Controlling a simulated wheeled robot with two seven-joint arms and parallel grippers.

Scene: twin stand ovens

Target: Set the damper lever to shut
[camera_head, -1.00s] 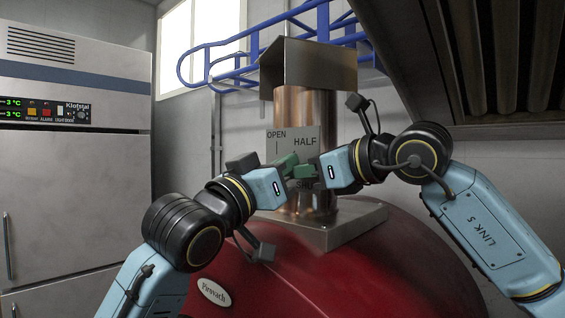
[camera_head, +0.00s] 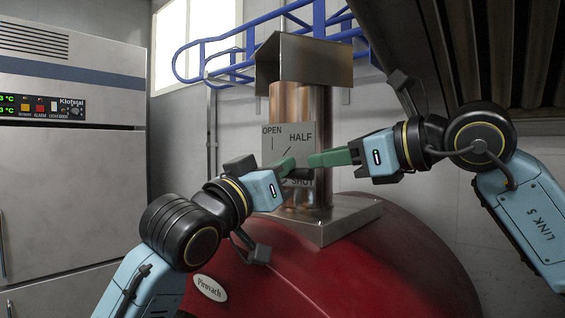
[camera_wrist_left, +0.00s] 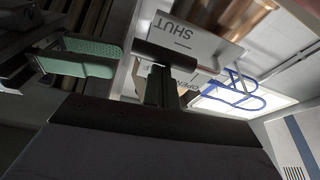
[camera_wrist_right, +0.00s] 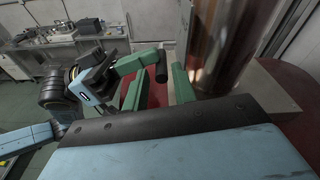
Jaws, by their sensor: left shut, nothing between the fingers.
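The damper plate (camera_head: 273,146), marked OPEN, HALF and SHUT, is on the copper flue (camera_head: 314,105). The lever's dark bar-like handle shows in the left wrist view (camera_wrist_left: 165,55) and right wrist view (camera_wrist_right: 162,66). In the head view it is mostly hidden behind the grippers near SHUT; its exact setting cannot be told. My left gripper (camera_head: 290,166) is shut and empty, its tips close beside the handle; contact is unclear. My right gripper (camera_head: 318,159) is to the right of it in the head view, its green fingers apart in the right wrist view (camera_wrist_right: 157,90).
The red oven dome (camera_head: 390,250) curves below the flue's metal base (camera_head: 335,228). A dark hood (camera_head: 440,60) overhangs at the upper right, and blue rails (camera_head: 215,60) run behind. A steel fridge (camera_head: 70,190) stands at the left.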

